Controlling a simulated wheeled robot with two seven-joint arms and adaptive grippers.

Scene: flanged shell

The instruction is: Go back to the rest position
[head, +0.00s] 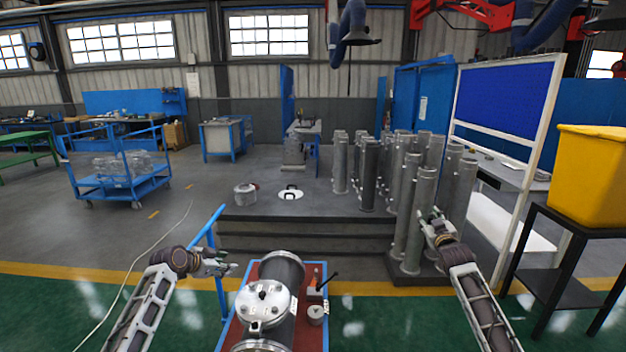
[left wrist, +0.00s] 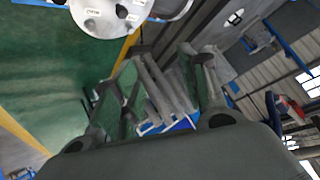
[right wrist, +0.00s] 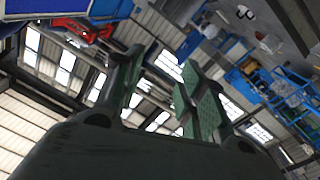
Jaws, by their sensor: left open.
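The flanged shell, a dark cylinder (head: 285,272) with a silver bolted flange cover (head: 262,300), lies on a cart in front of me in the head view. The cover also shows at the top of the left wrist view (left wrist: 105,18). My left gripper (head: 224,263) is open and empty, up and to the left of the shell, apart from it. Its spread fingers show in the left wrist view (left wrist: 165,85). My right gripper (head: 428,215) is raised at the right, in front of the standing pipes. Its fingers (right wrist: 160,85) are apart with nothing between them.
The blue-edged cart (head: 223,335) also holds a small gauge-like part (head: 316,313) and an orange-and-dark tool (head: 314,280). Several grey pipes (head: 420,195) stand on a dark platform (head: 300,233). A yellow bin (head: 590,175) is at the right. Green floor (head: 370,325) between cart and right arm is clear.

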